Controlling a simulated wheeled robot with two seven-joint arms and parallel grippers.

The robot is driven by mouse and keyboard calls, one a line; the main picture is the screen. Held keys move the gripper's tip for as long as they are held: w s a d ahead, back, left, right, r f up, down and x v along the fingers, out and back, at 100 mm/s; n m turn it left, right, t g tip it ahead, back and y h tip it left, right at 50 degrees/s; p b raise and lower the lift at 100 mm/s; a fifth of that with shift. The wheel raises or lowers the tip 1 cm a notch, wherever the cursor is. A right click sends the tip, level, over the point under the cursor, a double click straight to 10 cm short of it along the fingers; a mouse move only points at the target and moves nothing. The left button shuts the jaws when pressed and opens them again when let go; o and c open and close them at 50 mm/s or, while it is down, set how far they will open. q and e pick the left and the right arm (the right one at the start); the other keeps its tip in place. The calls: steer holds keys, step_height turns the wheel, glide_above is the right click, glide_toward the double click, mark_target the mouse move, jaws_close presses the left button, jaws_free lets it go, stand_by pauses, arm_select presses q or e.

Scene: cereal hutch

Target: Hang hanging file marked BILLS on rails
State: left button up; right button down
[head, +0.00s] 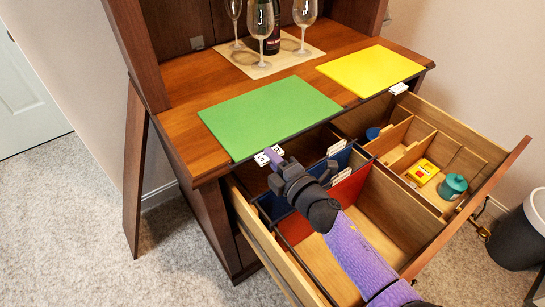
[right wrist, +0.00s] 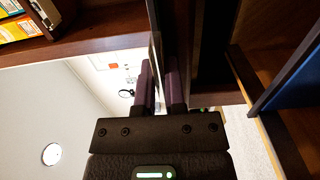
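A green hanging file (head: 270,115) lies flat on the wooden counter, its front edge at the counter's front. A white label tab (head: 262,159) on that edge is partly hidden by my right gripper. A yellow hanging file (head: 370,69) lies flat to its right, with a white tab (head: 398,88). I cannot read BILLS on either tab. My right gripper (head: 272,157) is at the green file's tab, its purple fingers narrowly apart in the right wrist view (right wrist: 160,90). A firm grip is not visible. The rails (head: 290,250) are in the open drawer below. My left gripper is out of view.
The open drawer holds blue (head: 275,203) and red (head: 349,187) hanging files with white tabs. Its right part has a wooden divider tray (head: 432,143) with a yellow box and teal jar. Wine glasses (head: 262,22) and a bottle stand behind the files. A dark bin (head: 520,235) stands at right.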

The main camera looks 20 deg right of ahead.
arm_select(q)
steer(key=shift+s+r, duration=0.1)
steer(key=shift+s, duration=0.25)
arm_select(e)
steer(key=shift+r, duration=0.15)
steer(key=shift+r+p, duration=0.95)
steer(key=shift+p, duration=0.05)
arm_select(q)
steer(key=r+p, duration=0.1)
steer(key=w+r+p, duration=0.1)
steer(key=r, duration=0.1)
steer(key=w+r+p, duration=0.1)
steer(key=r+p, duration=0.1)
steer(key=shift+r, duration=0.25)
arm_select(e)
steer(key=v, duration=2.4)
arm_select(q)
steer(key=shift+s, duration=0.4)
